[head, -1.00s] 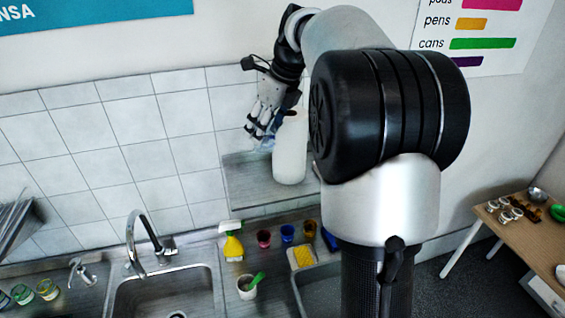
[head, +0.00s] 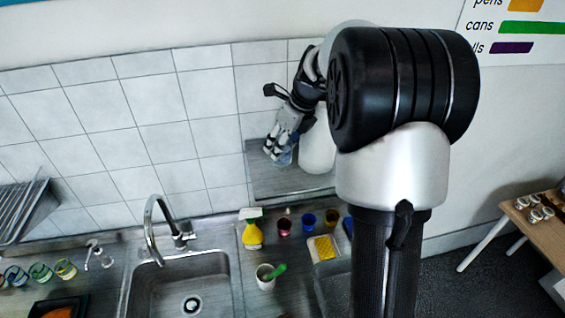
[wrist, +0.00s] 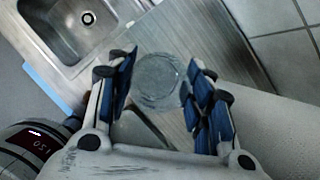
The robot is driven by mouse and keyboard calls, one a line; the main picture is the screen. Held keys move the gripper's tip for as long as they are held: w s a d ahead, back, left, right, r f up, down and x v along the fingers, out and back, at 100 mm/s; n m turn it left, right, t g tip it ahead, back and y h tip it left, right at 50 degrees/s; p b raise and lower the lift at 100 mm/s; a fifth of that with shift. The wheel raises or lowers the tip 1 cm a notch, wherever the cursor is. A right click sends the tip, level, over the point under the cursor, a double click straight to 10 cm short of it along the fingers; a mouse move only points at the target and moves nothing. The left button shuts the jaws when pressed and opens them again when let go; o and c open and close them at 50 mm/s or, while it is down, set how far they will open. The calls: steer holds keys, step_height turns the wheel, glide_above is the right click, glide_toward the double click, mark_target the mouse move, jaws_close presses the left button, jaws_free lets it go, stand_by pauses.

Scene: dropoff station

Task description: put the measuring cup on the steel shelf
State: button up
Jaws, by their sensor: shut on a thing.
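The measuring cup (wrist: 158,80) is clear and round, seen end-on between the blue-padded fingers in the wrist view. In the head view it is a small bluish see-through shape (head: 286,156), partly covered by the fingers. My gripper (wrist: 160,85) is shut on it; it also shows in the head view (head: 277,148). The steel shelf (head: 262,183) is a grey brushed board against the tiled wall, and the cup is over its left part. I cannot tell whether the cup touches the shelf. My arm hides the shelf's right part.
A white rounded container (head: 317,150) stands on the shelf close right of my gripper. The shelf's front left looks clear.

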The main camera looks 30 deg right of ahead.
mark_target(282, 162)
steer(key=shift+f, duration=3.3)
steer(key=o, duration=1.1)
steer(key=shift+f, duration=0.1)
